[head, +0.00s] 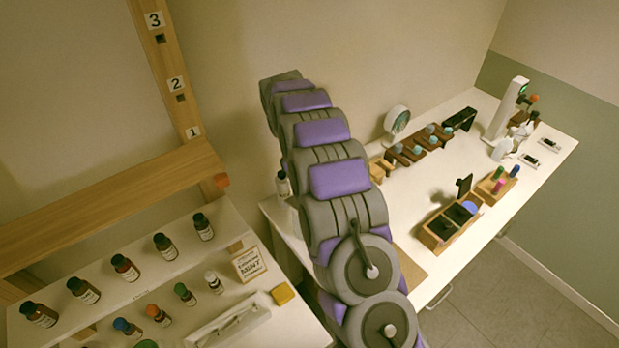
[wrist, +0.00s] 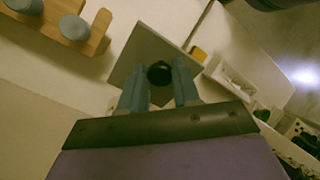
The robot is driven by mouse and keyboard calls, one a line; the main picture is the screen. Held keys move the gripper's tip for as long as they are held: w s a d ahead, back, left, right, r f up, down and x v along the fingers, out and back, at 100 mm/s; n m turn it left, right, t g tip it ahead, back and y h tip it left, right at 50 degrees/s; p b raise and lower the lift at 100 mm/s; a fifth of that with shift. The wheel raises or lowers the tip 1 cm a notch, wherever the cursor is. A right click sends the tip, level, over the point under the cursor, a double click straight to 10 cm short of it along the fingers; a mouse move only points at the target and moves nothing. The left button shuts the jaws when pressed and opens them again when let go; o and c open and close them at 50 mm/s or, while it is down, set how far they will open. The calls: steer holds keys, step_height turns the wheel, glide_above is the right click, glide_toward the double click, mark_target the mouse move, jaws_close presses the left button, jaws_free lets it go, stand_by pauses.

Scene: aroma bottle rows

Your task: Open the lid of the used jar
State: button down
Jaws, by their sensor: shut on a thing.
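My gripper shows in the wrist view (wrist: 160,82), with its two grey-blue fingers closed on a small dark round knob or cap (wrist: 159,72). A flat greyish-tan square plate (wrist: 150,48) lies behind the knob in that view. I cannot tell whether the knob is joined to the plate or to a jar's lid. No jar body shows clearly under the fingers. In the head view my arm hides the gripper and what it holds, and I cannot make out the used jar there.
A wooden rack (head: 418,150) with grey-topped items stands at the back of the white table (head: 400,199). A divided wooden box (head: 438,246) is right of my arm. Bottles, a yellow block (head: 283,293) and a white tray (head: 230,322) are on the left shelf.

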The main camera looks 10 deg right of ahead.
steer(key=shift+w+a+r+g+p, duration=0.3)
steer(key=shift+w+g+p, duration=0.2)
steer(key=shift+p, duration=0.6)
steer(key=shift+w+a+r+g+h+p, duration=0.15)
steer(key=shift+w+g+h+p, duration=0.15)
steer(key=shift+p, duration=0.85)
steer(key=shift+g+p, duration=0.3)
steer(key=shift+p, duration=0.35)
steer(key=shift+f, duration=0.2)
